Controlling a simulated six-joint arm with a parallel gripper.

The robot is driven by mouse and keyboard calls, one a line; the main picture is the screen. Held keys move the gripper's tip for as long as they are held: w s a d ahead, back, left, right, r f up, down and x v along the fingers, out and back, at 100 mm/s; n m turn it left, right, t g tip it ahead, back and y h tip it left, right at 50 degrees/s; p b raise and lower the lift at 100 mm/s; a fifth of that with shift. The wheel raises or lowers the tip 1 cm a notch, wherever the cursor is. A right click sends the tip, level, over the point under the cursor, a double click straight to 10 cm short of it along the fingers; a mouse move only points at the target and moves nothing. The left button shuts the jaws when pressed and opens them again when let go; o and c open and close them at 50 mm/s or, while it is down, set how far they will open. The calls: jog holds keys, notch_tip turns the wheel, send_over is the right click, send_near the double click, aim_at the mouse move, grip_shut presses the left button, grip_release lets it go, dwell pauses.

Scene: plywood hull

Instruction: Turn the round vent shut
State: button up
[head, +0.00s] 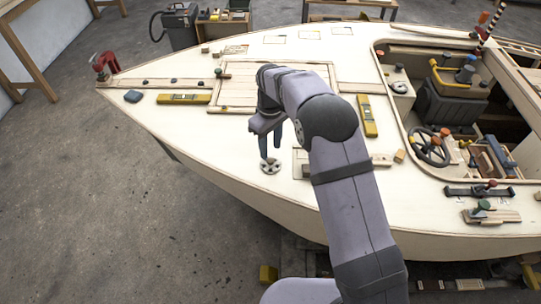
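The round vent (270,166) is a small pale disc with dark openings, set flat on the deck near the hull's front edge. My gripper (271,152) points down right above it, with two dark blue-grey fingers. The fingers stand apart with a gap between them, and nothing shows in the gap. The tips overlap the vent's far edge in the picture; I cannot tell whether they touch it. How far the vent's openings are uncovered is too small to tell.
A yellow level (368,116) lies right of the gripper, partly beside my arm. Another yellow level (184,99) lies to the left. A framed hatch (240,85) is behind. A cockpit with a steering wheel (428,148) is at right. Deck left of the vent is clear.

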aim_at(271, 160)
jog(key=shift+f+p, duration=0.75)
jog(key=shift+f, duration=2.05)
jog(key=shift+c, duration=0.6)
grip_shut()
